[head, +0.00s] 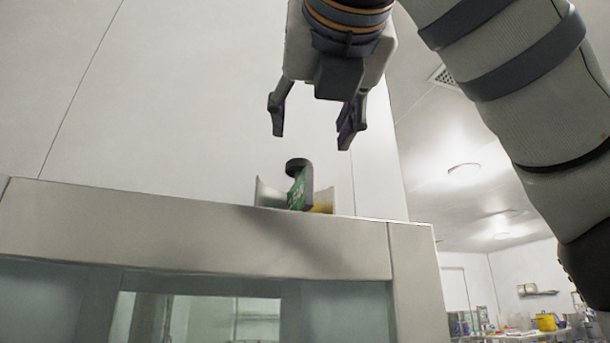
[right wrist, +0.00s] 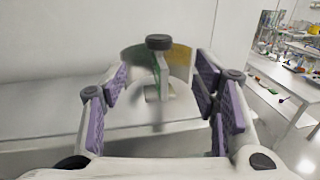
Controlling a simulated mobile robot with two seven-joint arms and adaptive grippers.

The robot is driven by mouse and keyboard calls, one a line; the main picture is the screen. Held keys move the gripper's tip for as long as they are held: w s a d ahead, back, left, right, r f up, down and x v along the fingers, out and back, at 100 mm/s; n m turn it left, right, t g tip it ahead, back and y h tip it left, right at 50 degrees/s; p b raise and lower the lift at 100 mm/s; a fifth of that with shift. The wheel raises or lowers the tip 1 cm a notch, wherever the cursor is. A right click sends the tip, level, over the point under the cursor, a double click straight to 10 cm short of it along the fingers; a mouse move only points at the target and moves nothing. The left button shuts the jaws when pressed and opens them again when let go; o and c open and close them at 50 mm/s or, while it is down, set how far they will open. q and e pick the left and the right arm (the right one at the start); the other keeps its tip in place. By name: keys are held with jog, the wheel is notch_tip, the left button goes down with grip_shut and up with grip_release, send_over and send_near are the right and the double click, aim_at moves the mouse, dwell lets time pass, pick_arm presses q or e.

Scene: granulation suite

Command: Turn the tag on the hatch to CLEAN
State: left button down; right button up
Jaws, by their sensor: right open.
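The tag (head: 301,187) stands on top of the hatch frame (head: 200,225). It is a thin upright plate with a green face and a dark round knob (head: 297,165) on top. Behind it is a curved pale backing with a yellow part (head: 323,203) at the right. In the right wrist view the tag (right wrist: 161,72) shows nearly edge-on, its knob (right wrist: 158,42) on top; its lettering cannot be read there. My right gripper (head: 312,132) is open and empty, pointing down above the tag, its fingers apart to either side. My left gripper is not in view.
A plain white wall (head: 180,100) rises behind the hatch. The hatch has a glass pane (head: 340,310) below its metal frame. At the far right is a room with benches and a yellow container (head: 546,322). Free room surrounds the tag above the frame.

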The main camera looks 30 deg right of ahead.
aim_at(301, 162)
jog(key=x, duration=1)
jog(key=shift+w+d, duration=0.1)
jog(key=shift+w, duration=0.3)
jog(key=c, duration=1.2)
